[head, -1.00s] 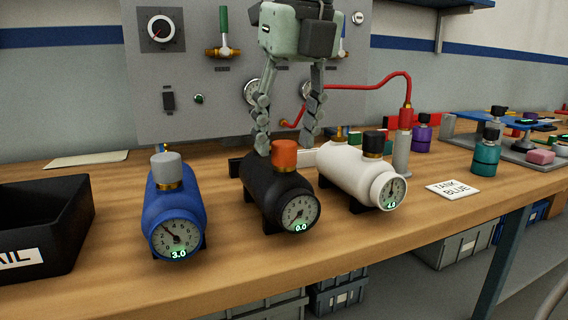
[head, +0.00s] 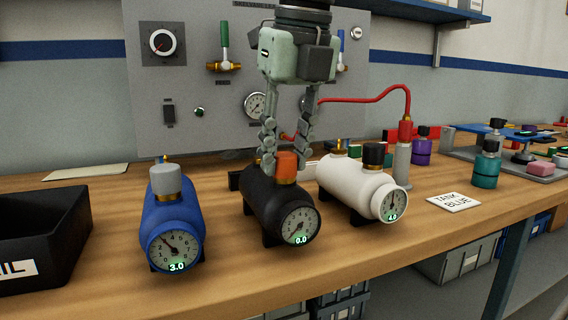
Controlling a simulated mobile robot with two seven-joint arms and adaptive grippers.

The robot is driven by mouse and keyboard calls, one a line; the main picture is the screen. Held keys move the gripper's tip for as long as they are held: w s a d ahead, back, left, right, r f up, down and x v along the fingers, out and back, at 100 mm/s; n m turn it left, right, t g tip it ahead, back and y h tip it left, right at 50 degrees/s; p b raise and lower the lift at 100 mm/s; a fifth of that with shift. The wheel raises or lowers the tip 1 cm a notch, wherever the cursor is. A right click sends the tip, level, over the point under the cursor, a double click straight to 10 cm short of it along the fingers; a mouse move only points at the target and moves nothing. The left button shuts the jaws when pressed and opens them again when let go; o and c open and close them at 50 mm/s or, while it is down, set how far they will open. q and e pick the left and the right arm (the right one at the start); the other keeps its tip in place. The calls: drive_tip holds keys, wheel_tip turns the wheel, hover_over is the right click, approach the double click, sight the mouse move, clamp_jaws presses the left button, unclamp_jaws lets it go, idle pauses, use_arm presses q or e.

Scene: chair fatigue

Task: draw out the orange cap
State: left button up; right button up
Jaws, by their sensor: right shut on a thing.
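The orange cap (head: 286,167) sits upright on top of the black tank (head: 275,198), whose gauge reads 0.0. My right gripper (head: 283,162) comes down from above, its fingers on either side of the cap and shut on it. The left finger partly covers the cap's left edge. The cap's lower edge is close to the tank's top; I cannot see a clear gap between them. My left gripper is not in view.
A blue tank (head: 172,215) with a grey cap stands to the left, and a white tank (head: 345,180) with a black cap close on the right. A black bin (head: 70,225) is at far left. A red hose (head: 355,99) runs behind. The table front is clear.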

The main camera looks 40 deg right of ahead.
drive_tip(key=shift+r, duration=0.15)
drive_tip(key=shift+r+p, duration=1.25)
drive_tip(key=shift+r, duration=0.2)
drive_tip(key=shift+r, duration=0.1)
drive_tip(key=shift+r+p, duration=1.6)
drive_tip(key=shift+r, duration=0.35)
